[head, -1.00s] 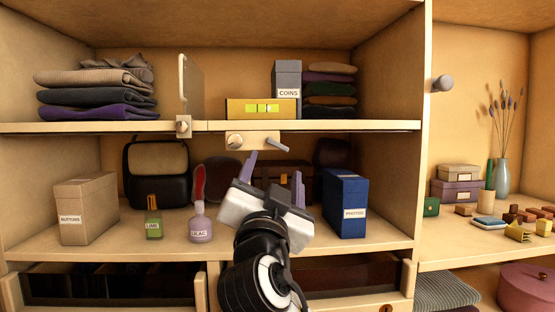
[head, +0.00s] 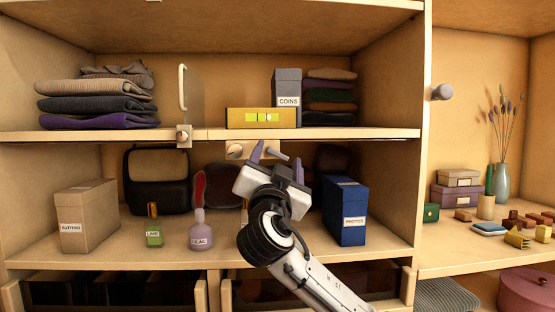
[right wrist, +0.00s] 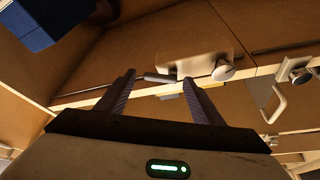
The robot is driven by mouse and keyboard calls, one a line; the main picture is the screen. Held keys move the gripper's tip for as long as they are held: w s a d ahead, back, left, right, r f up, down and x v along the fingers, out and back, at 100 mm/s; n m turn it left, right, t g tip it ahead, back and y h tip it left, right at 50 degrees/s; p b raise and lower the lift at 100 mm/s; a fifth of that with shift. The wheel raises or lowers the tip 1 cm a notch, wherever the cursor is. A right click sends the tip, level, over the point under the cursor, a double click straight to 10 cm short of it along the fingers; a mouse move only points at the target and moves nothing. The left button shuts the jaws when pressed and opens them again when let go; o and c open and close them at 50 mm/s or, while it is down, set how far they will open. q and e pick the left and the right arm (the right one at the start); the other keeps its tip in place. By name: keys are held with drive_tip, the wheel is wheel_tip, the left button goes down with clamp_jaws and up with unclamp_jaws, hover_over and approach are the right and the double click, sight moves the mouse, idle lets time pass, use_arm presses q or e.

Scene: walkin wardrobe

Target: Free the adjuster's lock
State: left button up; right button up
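The adjuster is a pale plate (head: 236,145) under the front edge of the middle shelf, with a round knob (right wrist: 223,71) and a grey lever (head: 277,154). The lever (right wrist: 160,77) lies nearly level, sticking out from the plate (right wrist: 205,66). My right gripper (head: 277,156) is open and empty, just below the shelf edge. In the right wrist view its fingertips (right wrist: 159,79) appear on either side of the lever; I cannot tell how deep it sits between them. In the head view the gripper hides part of the plate. My left gripper is not in view.
A blue photos box (head: 345,210) stands close right of my right arm. A lilac bottle (head: 201,230) and lime bottle (head: 153,226) stand left. Above, a yellow box (head: 262,118) with a green level sits on the shelf (head: 350,133). A latch (head: 184,136) is left of the adjuster.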

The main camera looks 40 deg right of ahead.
drive_tip(key=c, duration=1)
drive_tip(key=shift+f+n+b, duration=0.25)
drive_tip(key=shift+n+b, duration=0.15)
drive_tip(key=shift+b, duration=0.35)
drive_tip(key=shift+n+t+b, duration=0.3)
drive_tip(key=shift+n+t, duration=0.1)
drive_tip(key=shift+s+d+r+n+t+y, duration=0.1)
drive_tip(key=shift+r+n+t+y, duration=0.25)
drive_tip(key=shift+n, duration=0.45)
drive_tip(key=shift+y, duration=0.25)
drive_tip(key=o, duration=1)
drive_tip(key=shift+o, duration=0.2)
